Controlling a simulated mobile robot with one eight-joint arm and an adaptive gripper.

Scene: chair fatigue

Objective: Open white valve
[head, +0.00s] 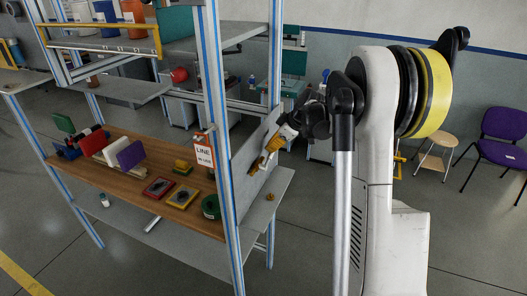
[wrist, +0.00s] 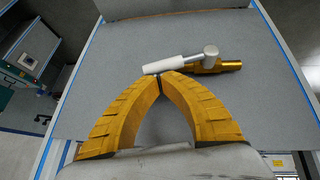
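The white valve shows in the wrist view near the top centre. It has a white lever handle (wrist: 178,65), a grey-white pivot knob (wrist: 211,49) and a brass body (wrist: 216,67) on a grey panel. The handle points left and slopes slightly down. My gripper (wrist: 160,78) has its two gold fingers arched together, tips meeting just below the handle. They are at or very near its underside; I cannot tell if they touch. Nothing shows between the tips. In the head view my gripper (head: 272,150) is at the panel on the shelf's right end, where the valve is hard to make out.
The grey panel (head: 247,158) is fixed to the blue-and-white shelf frame (head: 217,120). A wooden shelf (head: 135,180) with coloured blocks is on its left. A lower grey shelf (head: 262,205) sticks out beneath. A stool (head: 437,140) and purple chair (head: 500,128) stand at right.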

